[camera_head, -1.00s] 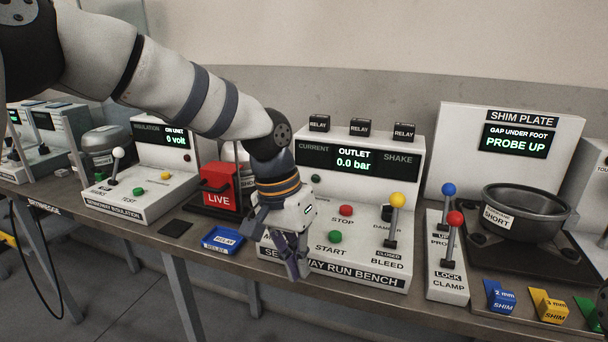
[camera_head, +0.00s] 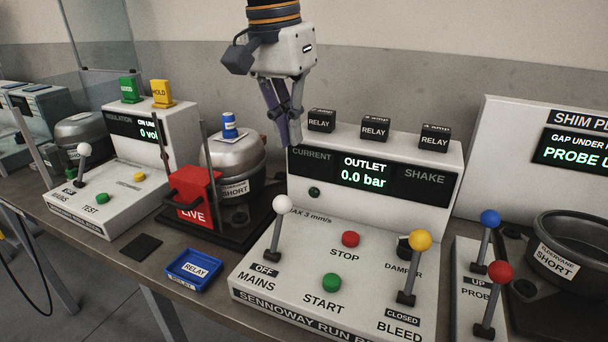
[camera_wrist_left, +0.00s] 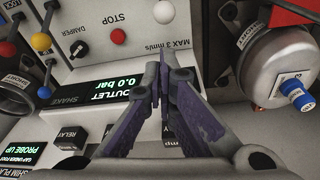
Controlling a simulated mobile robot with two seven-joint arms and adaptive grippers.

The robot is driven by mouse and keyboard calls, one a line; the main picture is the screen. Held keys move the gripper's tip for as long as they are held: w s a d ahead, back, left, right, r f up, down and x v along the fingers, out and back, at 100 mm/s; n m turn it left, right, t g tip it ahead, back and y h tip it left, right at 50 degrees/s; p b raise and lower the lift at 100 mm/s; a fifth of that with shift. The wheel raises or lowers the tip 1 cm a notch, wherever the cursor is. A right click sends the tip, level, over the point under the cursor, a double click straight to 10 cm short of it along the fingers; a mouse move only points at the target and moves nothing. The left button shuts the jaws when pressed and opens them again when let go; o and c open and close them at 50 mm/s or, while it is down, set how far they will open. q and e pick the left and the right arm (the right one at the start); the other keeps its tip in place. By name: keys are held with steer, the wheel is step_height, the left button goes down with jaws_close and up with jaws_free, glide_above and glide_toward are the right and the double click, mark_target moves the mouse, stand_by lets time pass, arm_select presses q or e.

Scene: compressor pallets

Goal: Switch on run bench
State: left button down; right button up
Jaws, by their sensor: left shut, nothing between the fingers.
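The run bench (camera_head: 330,240) stands at centre in the head view, its display (camera_head: 365,175) reading OUTLET 0.0 bar. Its white-knobbed MAINS lever (camera_head: 279,228) stands over a label reading OFF. A green START button (camera_head: 331,282), a red STOP button (camera_head: 350,239) and a yellow BLEED lever (camera_head: 414,268) are on the deck. My left gripper (camera_head: 286,138) is shut and empty, pointing down above the bench's back left corner. In the left wrist view its fingers (camera_wrist_left: 165,75) overlap the display panel, and the white knob (camera_wrist_left: 163,12) shows at the top edge. My right gripper is not visible.
Left of the bench stand a compressor (camera_head: 236,155) with a blue-and-white piece on top, and a red LIVE block (camera_head: 195,195). A blue relay tray (camera_head: 192,269) lies in front. RELAY blocks (camera_head: 375,129) sit on the bench top. Blue and red levers stand at right.

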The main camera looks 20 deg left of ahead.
arm_select(q)
step_height(320, 180, down, 10)
steer(key=w, duration=0.1)
steer(key=shift+w+d, duration=0.2)
steer(key=shift+d, duration=0.2)
stand_by(0.3)
